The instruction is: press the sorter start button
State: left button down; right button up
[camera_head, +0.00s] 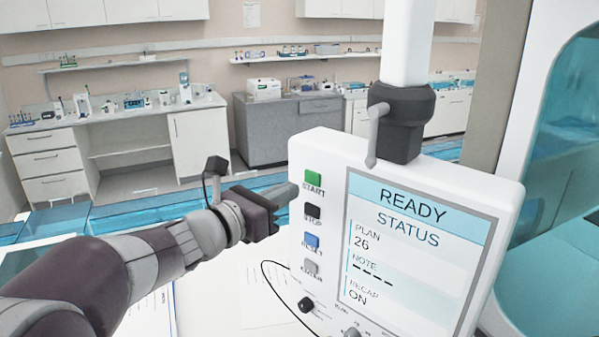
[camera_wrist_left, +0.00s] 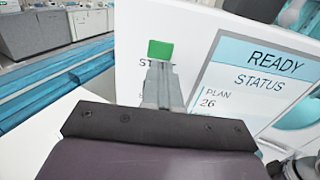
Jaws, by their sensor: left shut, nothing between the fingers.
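The green START button (camera_head: 313,178) is at the top of a column of buttons on the white control panel (camera_head: 420,165). It also shows in the left wrist view (camera_wrist_left: 160,50), just beyond my fingertips. My left gripper (camera_head: 292,190) is shut and empty, its fingertips close to the panel's left edge, beside and slightly below START. In the wrist view the shut fingers (camera_wrist_left: 162,75) cover part of the START label. I cannot tell whether they touch the panel. The screen (camera_head: 410,245) reads READY, STATUS, PLAN 26 and RECAP ON. My right gripper is not in view.
Below START are the black STOP (camera_head: 312,211), blue RESET (camera_head: 311,240) and grey ENTER (camera_head: 310,267) buttons. A dark knob (camera_head: 305,304) and a cable are lower down. The panel hangs on a white post (camera_head: 408,45) with a dark clamp (camera_head: 402,120). Lab benches stand behind.

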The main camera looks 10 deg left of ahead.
aim_at(311, 180)
pick_arm(q)
jog(key=p+x, duration=0.2)
jog(key=x, duration=0.1)
jog(key=shift+w+d+r, duration=0.15)
jog(key=shift+w+d, duration=0.05)
jog(key=shift+w, duration=0.05)
jog(key=shift+w+d, duration=0.15)
jog(key=shift+w, duration=0.1)
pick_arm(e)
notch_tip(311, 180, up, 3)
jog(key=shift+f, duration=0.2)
